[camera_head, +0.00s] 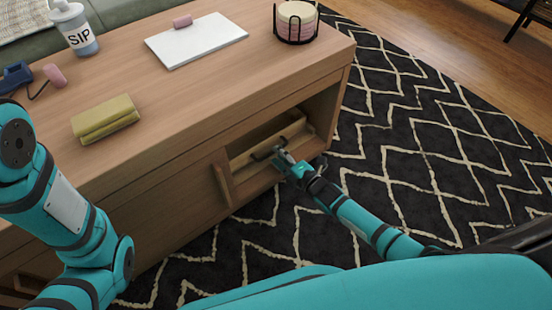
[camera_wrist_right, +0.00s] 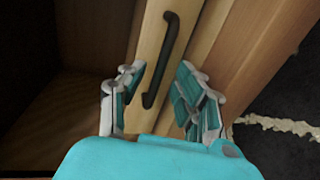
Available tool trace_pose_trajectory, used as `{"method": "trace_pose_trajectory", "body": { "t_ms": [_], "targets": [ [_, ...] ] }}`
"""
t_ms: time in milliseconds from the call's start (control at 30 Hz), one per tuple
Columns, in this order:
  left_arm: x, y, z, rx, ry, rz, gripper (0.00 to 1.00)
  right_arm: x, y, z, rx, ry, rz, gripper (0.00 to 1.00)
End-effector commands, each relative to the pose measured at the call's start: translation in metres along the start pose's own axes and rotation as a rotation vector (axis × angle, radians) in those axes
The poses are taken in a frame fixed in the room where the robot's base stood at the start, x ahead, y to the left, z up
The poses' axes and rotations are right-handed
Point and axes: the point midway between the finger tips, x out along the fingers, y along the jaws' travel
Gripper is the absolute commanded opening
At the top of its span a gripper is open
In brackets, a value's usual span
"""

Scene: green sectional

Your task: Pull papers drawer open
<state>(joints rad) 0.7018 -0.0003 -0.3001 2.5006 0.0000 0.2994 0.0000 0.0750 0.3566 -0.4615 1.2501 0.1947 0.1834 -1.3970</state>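The papers drawer (camera_head: 252,175) is a light wooden front low in the coffee table, below an open compartment. Its dark bar handle (camera_head: 263,154) also shows in the right wrist view (camera_wrist_right: 162,55). My right gripper (camera_head: 281,156) is at the handle. In the right wrist view its two fingers (camera_wrist_right: 160,88) are apart, with the handle's lower part between them and not clamped. Whether a finger touches the handle is unclear. My left arm comes in at the left, and its gripper is out of view. The drawer's contents cannot be made out.
The wooden table (camera_head: 185,105) holds a green folded cloth (camera_head: 106,118), a white slab (camera_head: 197,40), a SIP bottle (camera_head: 75,28) and a black wire holder (camera_head: 296,22). A cabinet door (camera_head: 180,200) adjoins the drawer. The patterned rug (camera_head: 425,120) is clear at right.

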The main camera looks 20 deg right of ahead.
Motion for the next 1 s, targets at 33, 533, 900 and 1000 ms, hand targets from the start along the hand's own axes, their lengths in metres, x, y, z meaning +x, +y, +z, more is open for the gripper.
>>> {"method": "trace_pose_trajectory", "body": {
  "t_ms": [33, 533, 900, 1000],
  "targets": [
    [-0.008, 0.002, -0.003, 0.000, 0.000, 0.000, 0.40, 0.008, -0.003, 0.000, 0.001, 0.000, 0.002, 0.33],
    [-0.013, 0.003, -0.004, 0.000, 0.000, 0.001, 0.40, 0.021, 0.000, 0.000, 0.001, -0.001, -0.001, 0.31],
    [-0.013, 0.003, -0.004, 0.000, 0.000, 0.001, 0.40, 0.021, 0.000, 0.000, 0.001, -0.001, 0.000, 0.00],
    [-0.013, 0.003, -0.004, 0.000, 0.000, 0.001, 0.40, 0.021, 0.000, 0.000, 0.001, -0.001, -0.001, 0.00]
  ]
}}
